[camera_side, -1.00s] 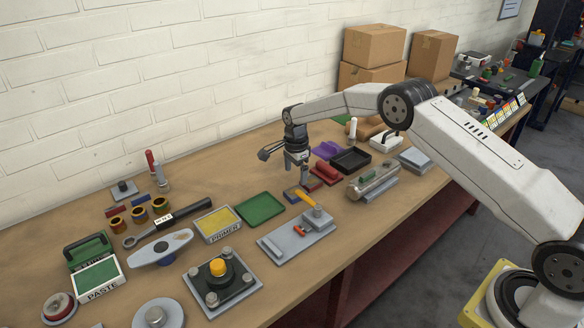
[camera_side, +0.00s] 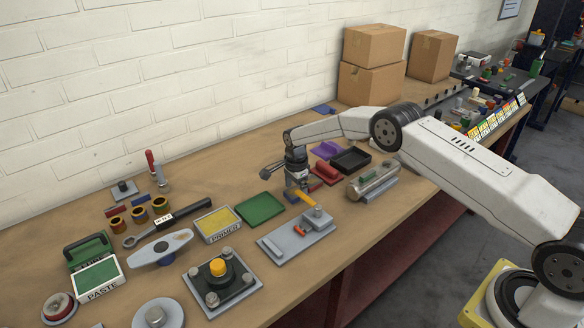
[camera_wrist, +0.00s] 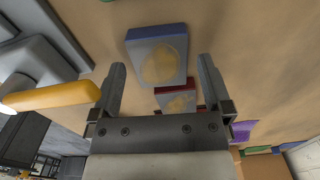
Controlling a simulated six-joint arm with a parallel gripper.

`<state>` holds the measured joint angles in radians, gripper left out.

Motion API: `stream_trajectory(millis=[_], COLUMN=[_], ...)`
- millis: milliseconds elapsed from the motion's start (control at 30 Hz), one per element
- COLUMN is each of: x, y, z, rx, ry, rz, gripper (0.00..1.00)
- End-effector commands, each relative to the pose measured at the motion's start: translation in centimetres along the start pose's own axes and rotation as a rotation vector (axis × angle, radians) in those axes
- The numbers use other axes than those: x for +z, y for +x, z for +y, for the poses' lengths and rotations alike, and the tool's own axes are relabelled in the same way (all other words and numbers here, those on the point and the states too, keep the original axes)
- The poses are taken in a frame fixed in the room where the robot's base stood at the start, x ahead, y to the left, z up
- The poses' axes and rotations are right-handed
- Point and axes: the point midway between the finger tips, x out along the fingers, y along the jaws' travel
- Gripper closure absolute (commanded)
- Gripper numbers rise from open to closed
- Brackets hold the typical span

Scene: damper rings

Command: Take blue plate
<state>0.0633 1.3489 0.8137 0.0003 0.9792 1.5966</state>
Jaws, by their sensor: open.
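The blue plate (camera_wrist: 158,60) is a small flat block with blue edges and a tan patch on its top. In the side view it (camera_side: 291,195) is partly hidden behind my gripper (camera_side: 298,184), close to the grey fixture with the yellow handle. My gripper (camera_wrist: 161,68) is open, pointing down just above the plate. In the wrist view the plate shows between the two fingertips, and no contact with it can be made out. A similar red-edged plate (camera_wrist: 176,99) lies close beside it.
A grey fixture (camera_side: 278,246) with a yellow handle (camera_wrist: 55,97) stands close by. A green tray (camera_side: 260,208) lies to the left. A red block (camera_side: 327,172), a black tray (camera_side: 351,160) and a metal cylinder (camera_side: 374,180) are to the right.

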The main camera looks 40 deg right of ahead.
Motion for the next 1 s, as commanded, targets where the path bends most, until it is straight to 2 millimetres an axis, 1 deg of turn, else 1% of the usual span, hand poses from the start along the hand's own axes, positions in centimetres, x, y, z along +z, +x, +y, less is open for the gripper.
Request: stream_trajectory(millis=[33,167,633,667,700,767,800,867,900,967,1000], x=[0.00,0.01,0.02,0.02,0.02,0.02,0.02,0.02,0.02,0.02,0.02], y=[0.48,0.91,0.92,0.92,0.92,0.92,0.92,0.92,0.92,0.92,0.92], z=[0.04,0.00,0.01,0.02,0.02,0.02,0.02,0.02,0.02,0.02,0.02], rx=[0.001,-0.001,-0.001,-0.001,-0.001,-0.001,-0.001,0.000,0.000,0.000,0.000], ry=[0.000,0.000,0.000,0.000,0.000,0.000,0.000,0.000,0.000,0.000,0.000], rz=[0.000,-0.001,-0.001,-0.001,-0.001,-0.001,-0.001,-0.001,-0.001,0.000,0.000], gripper=[0.00,0.00,0.00,0.03,0.16,0.35,0.48,0.67,0.79,0.98,1.00])
